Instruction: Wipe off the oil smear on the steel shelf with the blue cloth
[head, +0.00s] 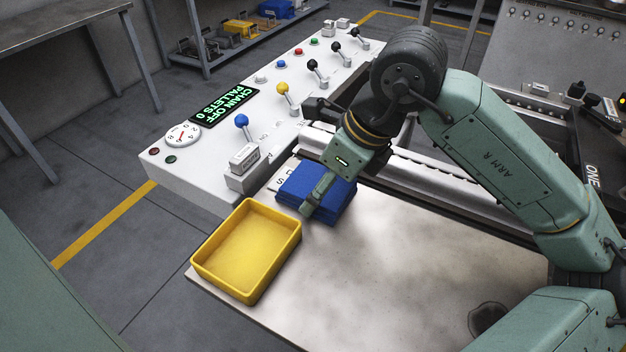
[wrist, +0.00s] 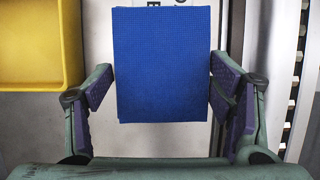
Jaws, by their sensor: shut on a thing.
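The blue cloth (head: 300,186) is a folded, flat-topped block at the back left of the pale steel shelf (head: 400,270), beside the yellow tray. My gripper (head: 318,195) is down over it, with one finger showing against its near side. In the wrist view, the cloth (wrist: 162,65) fills the space between my gripper's two finger pads (wrist: 161,88), and the jaws are shut on it. A dark, roundish oil smear (head: 487,318) lies on the shelf at the lower right, close to my arm. It is well away from the cloth.
An empty yellow tray (head: 296,232) sits on the shelf's left end and also shows in the wrist view (wrist: 75,50). A white control panel (head: 215,160) with several coloured levers runs behind. A roller conveyor (head: 410,180) lies along the shelf's back edge. The shelf's middle is clear.

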